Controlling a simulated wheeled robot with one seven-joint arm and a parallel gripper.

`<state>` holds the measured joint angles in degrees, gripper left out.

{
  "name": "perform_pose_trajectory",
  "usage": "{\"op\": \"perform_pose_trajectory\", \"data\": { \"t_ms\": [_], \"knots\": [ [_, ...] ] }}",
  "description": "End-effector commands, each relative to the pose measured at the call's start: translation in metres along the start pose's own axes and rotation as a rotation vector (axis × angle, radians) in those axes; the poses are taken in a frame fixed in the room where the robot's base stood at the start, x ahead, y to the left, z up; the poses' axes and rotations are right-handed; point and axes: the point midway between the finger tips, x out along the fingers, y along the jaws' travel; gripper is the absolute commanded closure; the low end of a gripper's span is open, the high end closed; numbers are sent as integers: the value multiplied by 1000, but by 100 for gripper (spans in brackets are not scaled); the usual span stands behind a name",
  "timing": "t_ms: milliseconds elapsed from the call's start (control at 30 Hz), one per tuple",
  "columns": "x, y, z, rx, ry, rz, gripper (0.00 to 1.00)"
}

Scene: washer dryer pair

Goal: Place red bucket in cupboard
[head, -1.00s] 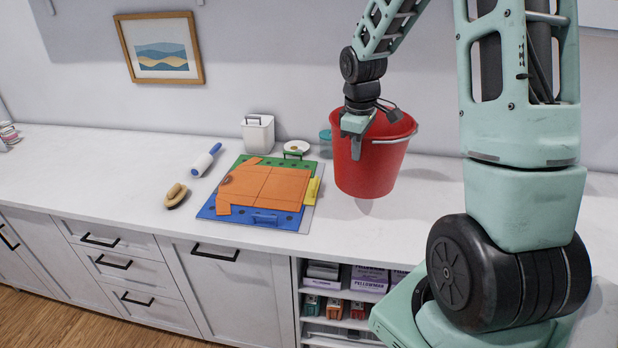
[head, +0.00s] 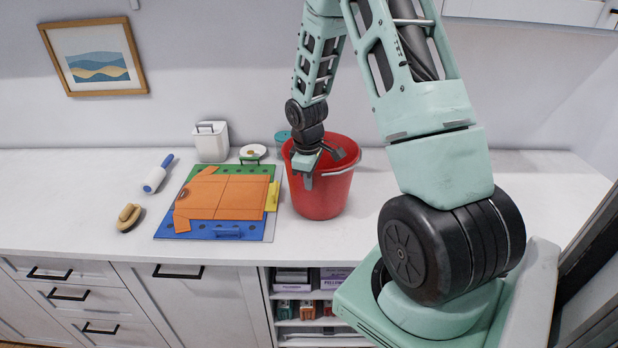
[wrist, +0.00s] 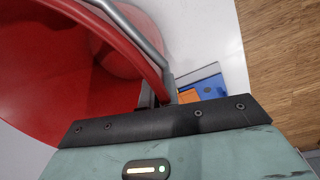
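The red bucket (head: 321,195) is upright at the counter's middle, just right of the blue mat; I cannot tell whether its base touches the counter. My gripper (head: 308,180) is at its near left rim. In the wrist view, my gripper (wrist: 163,97) has one finger inside and one outside the bucket's wall (wrist: 60,70), shut on the rim. The metal handle (wrist: 125,30) lies along the rim. A white upper cupboard (head: 540,10) shows only its lower edge at the top right. White lower cupboards (head: 195,305) stand under the counter.
A blue mat (head: 172,228) with orange and green pieces lies left of the bucket. A white canister (head: 211,143), a teal container (head: 283,142), a roller (head: 155,176) and a brush (head: 129,217) are nearby. The counter (head: 535,180) is clear at the right.

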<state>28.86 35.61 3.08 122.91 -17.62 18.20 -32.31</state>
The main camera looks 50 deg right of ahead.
Motion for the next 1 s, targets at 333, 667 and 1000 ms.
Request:
{"op": "perform_pose_trajectory", "data": {
  "t_ms": [333,667,1000],
  "knots": [
    [3,0,0,0,2,2,100],
    [3,0,0,0,1,1,76],
    [-23,1,-1,1,4,5,76]
  ]
}}
